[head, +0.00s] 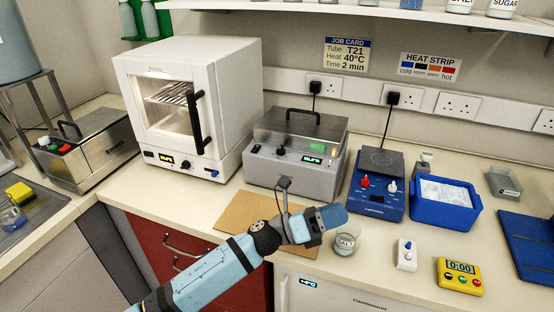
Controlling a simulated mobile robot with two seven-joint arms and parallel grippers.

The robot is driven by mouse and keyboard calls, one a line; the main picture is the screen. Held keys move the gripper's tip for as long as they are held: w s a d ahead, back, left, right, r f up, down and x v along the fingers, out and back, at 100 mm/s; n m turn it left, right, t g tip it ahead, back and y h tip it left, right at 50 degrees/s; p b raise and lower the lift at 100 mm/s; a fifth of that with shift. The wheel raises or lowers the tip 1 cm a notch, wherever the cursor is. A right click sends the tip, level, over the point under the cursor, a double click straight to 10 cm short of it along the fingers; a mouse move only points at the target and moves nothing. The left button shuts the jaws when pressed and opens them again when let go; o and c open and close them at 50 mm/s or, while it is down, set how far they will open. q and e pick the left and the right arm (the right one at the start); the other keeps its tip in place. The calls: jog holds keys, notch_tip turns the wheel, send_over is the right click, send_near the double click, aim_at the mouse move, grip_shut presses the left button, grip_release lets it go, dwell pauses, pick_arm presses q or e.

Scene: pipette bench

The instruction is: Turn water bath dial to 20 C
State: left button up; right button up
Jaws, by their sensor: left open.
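The water bath (262,170) is a grey box with a clear-looking lid and a dark handle, standing against the back wall. Its black dial (281,151) is on the front panel, left of lit green displays. The dial's setting is too small to read. My left arm reaches in from the lower left, over a brown board in front of the bath. My left gripper (284,184) is small in view, just below and in front of the dial, apart from it. It is open and holds nothing that I can see. My right gripper is not in view.
A white oven (232,102) stands left of the bath, and a blue hotplate stirrer (378,207) stands right of it. The brown board (236,216) is otherwise bare.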

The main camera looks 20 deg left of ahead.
pick_arm(q)
jog(key=w+d+m+g+y+b, duration=0.3)
jog(key=m+g, duration=0.6)
jog(key=m, duration=0.7)
jog(key=m+t+y+b, duration=0.4)
jog(key=m+y+b, duration=0.7)
jog(key=m+y, duration=0.5)
send_near(280, 148)
jog(key=shift+n+t+y, duration=0.3)
jog(key=shift+y, duration=0.2)
jog(key=x, duration=0.3)
jog(key=b+x, duration=0.1)
jog(key=x, duration=0.2)
jog(key=d+b+x, duration=0.1)
jog(key=x, duration=0.2)
jog(key=shift+s+f, duration=0.1)
jog(key=shift+f, duration=0.1)
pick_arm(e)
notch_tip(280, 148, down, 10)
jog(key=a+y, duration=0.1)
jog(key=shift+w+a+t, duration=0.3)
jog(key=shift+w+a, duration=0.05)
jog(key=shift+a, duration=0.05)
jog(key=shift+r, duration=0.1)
pick_arm(q)
jog(key=c, duration=0.9)
